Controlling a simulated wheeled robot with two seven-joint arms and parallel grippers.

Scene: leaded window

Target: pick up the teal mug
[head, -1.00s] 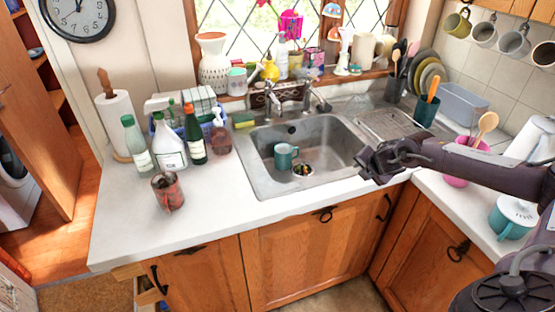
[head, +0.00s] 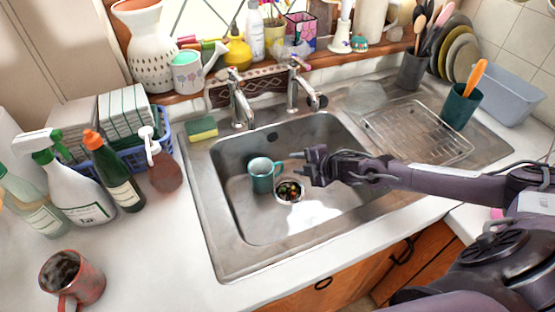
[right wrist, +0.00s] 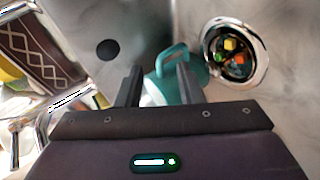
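The teal mug (head: 262,177) stands in the sink (head: 228,205), left of the drain, its handle towards the right. My right gripper (head: 298,167) is above the sink, just right of the mug, with its fingers pointing left towards it. The fingers are spread and empty, and a small gap shows between them and the mug. In the right wrist view the mug (right wrist: 158,88) shows beyond and between the two open fingertips (right wrist: 158,80), partly hidden by the fingers and gripper body. My left gripper is not in view.
The drain basket (head: 289,191) holds coloured scraps beside the mug. Taps (head: 240,100) stand behind the sink. A wire rack (head: 420,132) lies on the drainer at the right. Bottles (head: 112,170) and a red mug (head: 72,280) stand on the left counter.

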